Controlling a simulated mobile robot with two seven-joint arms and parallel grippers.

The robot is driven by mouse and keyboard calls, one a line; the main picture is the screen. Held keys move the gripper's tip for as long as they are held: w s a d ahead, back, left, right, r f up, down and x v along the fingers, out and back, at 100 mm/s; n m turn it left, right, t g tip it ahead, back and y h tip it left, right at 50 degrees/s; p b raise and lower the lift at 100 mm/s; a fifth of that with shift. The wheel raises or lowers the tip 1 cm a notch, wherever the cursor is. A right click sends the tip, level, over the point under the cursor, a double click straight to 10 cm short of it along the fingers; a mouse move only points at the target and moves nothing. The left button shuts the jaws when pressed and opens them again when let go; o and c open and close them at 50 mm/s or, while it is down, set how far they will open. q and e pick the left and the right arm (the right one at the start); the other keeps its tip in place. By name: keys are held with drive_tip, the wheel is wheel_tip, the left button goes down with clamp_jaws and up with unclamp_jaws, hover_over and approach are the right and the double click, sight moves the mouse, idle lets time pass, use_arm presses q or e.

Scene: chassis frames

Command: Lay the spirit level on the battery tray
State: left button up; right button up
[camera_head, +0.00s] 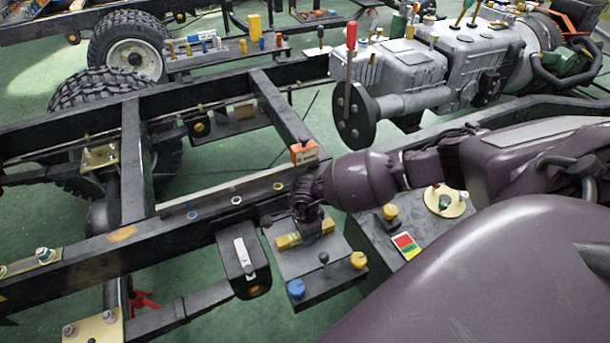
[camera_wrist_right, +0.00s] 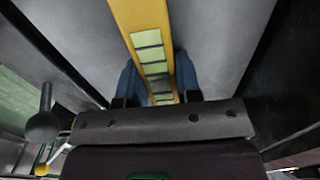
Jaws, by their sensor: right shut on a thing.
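The yellow spirit level (camera_head: 289,241) is over the grey flat-topped tray (camera_head: 285,264), which I take for the battery tray, beside the chassis rail. My right gripper (camera_head: 309,226) points down and is shut on the level. In the right wrist view, the level (camera_wrist_right: 140,22) with its pale green windows runs between the blue fingers of the right gripper (camera_wrist_right: 159,88). Grey surface shows on both sides of it. I cannot tell whether the level touches the tray. The gripper and wrist hide part of the level. My left gripper is not in view.
A blue knob (camera_head: 296,288), a dark ball-topped post (camera_head: 323,258) and a yellow knob (camera_head: 358,260) stand along the tray's near side. A black box (camera_head: 243,263) is at its left. An orange block (camera_head: 303,152) sits on the rail behind.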

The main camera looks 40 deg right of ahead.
drive_tip(key=o, duration=1)
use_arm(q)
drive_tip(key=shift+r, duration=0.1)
use_arm(e)
drive_tip(key=shift+o, duration=0.4)
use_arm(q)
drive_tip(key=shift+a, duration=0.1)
use_arm(e)
wheel_tip(320, 180, up, 4)
drive_tip(key=shift+w+r+p, duration=0.1)
drive_tip(key=shift+r+p, duration=0.1)
drive_tip(key=shift+p, duration=0.4)
wheel_tip(320, 180, up, 5)
drive_tip(key=shift+r+p, duration=0.1)
drive_tip(key=shift+p, duration=0.4)
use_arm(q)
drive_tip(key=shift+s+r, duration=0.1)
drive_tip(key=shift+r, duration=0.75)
use_arm(e)
drive_tip(key=shift+r, duration=0.65)
